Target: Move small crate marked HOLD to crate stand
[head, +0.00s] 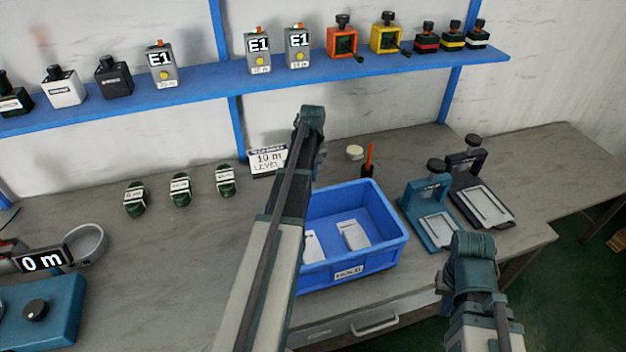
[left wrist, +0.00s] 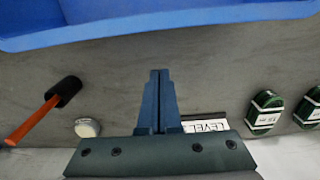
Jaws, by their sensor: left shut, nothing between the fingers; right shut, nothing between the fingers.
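The small blue crate (head: 392,250) marked HOLD stands upright near the front edge of the bench in the head view, with pale flat pieces inside. Its blue wall (left wrist: 40,38) crosses the top of the left wrist view. My left gripper (left wrist: 160,74) is shut and empty, apart from the crate; in the head view its arm covers the crate's left part. My right gripper (head: 442,282) is right of the crate's front corner, shut and holding nothing, its fingers mostly hidden by the wrist. I cannot make out a crate stand.
A teal press (head: 428,208) and a dark press (head: 480,185) stand right of the crate. An orange-handled tool (head: 369,158), a pale round piece (head: 354,152) and a LEVEL card (head: 267,161) are behind it. Green coils (head: 180,189) lie left. A blue shelf (head: 210,78) crosses above.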

